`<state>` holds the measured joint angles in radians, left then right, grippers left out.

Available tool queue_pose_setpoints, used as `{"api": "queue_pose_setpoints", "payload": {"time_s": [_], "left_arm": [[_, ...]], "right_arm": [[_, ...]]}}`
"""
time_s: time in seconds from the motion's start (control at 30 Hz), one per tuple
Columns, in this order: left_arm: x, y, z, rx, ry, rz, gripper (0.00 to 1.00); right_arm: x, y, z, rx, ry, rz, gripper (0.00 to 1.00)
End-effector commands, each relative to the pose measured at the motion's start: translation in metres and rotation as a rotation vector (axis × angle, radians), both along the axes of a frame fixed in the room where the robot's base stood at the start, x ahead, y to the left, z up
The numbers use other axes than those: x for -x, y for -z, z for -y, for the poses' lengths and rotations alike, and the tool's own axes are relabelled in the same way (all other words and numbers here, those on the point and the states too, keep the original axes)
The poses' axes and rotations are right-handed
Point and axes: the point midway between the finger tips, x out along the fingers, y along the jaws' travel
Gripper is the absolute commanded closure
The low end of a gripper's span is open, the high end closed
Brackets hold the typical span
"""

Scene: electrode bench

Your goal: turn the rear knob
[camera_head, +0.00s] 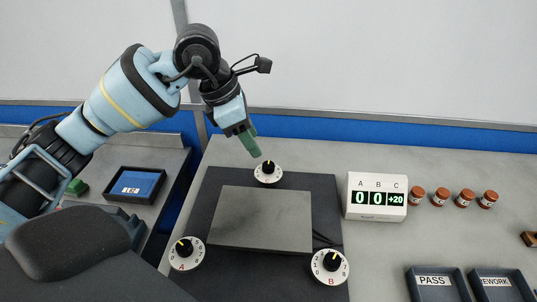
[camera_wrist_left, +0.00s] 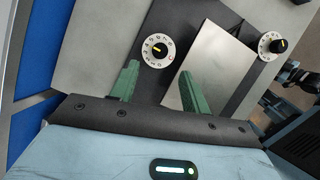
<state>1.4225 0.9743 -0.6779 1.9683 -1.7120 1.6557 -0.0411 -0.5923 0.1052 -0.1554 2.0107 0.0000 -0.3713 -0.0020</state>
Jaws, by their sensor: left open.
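The rear knob (camera_head: 268,168) is a black knob with a pale pointer on a white numbered dial, at the back of the dark mat. It also shows in the left wrist view (camera_wrist_left: 159,47), apart from the fingers and just beyond the gap between them. My left gripper (camera_head: 254,147) has green fingers and hangs just above and behind this knob in the head view, pointing down. In the left wrist view, its two fingers (camera_wrist_left: 159,66) are spread with nothing between them. My right gripper does not show.
Knob A (camera_head: 184,246) and knob B (camera_head: 331,261) sit at the mat's front corners. A grey plate (camera_head: 262,220) lies between the knobs. A display box (camera_head: 376,197) reads 0, 0, +20. Several brown-red jars (camera_head: 440,196) stand right of it. PASS (camera_head: 433,281) and REWORK (camera_head: 496,283) trays are front right.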

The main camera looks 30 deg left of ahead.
Motion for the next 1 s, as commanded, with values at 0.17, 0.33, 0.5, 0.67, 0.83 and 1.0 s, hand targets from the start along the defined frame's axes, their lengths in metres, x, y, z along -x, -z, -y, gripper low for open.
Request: {"api": "queue_pose_setpoints", "payload": {"time_s": [0.17, 0.33, 0.5, 0.67, 0.83, 1.0], "left_arm": [[-0.004, 0.018, 0.006, 0.002, 0.001, -0.005, 0.53], [-0.011, 0.042, 0.013, 0.001, 0.0, -0.004, 0.53], [-0.016, 0.061, 0.019, 0.001, 0.0, -0.003, 0.53], [-0.019, 0.069, 0.022, 0.0, 0.0, 0.0, 0.53], [-0.019, 0.071, 0.022, 0.0, 0.001, 0.0, 0.53], [-0.019, 0.07, 0.022, 0.0, 0.0, 0.0, 0.61]], "right_arm": [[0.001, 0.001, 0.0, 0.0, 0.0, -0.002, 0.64], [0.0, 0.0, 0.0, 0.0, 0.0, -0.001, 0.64], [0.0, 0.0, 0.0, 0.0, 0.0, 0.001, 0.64], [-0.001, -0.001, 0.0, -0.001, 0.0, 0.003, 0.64], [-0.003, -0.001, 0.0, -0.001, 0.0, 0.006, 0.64], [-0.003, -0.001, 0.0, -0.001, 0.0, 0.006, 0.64]]}}
